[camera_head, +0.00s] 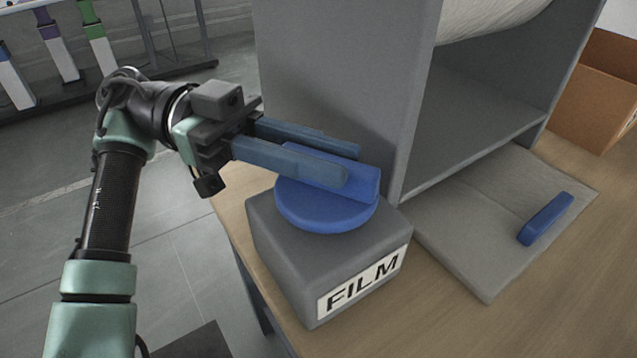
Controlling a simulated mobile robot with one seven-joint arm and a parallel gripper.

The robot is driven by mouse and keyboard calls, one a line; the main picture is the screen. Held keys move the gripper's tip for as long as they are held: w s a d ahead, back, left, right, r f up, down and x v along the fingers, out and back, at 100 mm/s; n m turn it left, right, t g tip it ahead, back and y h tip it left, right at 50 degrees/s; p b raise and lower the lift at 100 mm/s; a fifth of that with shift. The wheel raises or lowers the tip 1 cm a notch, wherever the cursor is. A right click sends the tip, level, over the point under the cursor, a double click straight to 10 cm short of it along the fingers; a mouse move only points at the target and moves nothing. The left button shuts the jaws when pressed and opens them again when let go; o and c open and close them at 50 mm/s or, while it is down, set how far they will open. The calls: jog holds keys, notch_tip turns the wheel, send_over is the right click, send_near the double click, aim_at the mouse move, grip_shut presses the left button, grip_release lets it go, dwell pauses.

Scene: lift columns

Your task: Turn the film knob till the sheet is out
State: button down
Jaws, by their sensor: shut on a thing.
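The blue film knob (325,210) is a round disc with a raised grip bar on top. It sits on a grey box (285,262) with a white label (362,281) that reads FILM. My gripper (352,163) reaches in from the left, with its two blue fingers on either side of the knob's bar, shut on it. The near finger hides part of the bar. Part of a whitish roll (485,15) shows at the top of the dispenser.
A blue bar-shaped piece (545,218) lies on the sheet's right part. The dispenser's grey wall stands close behind my fingers. A brown box (595,95) stands at the right on the wooden table (560,300). The table's left edge runs beside the knob box.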

aim_at(319, 155)
jog(key=shift+b, duration=0.35)
dwell(0.3)
jog(key=c, duration=0.8)
grip_release()
jog(key=shift+o, duration=0.2)
notch_tip(319, 155, up, 10)
jog(key=p, duration=0.5)
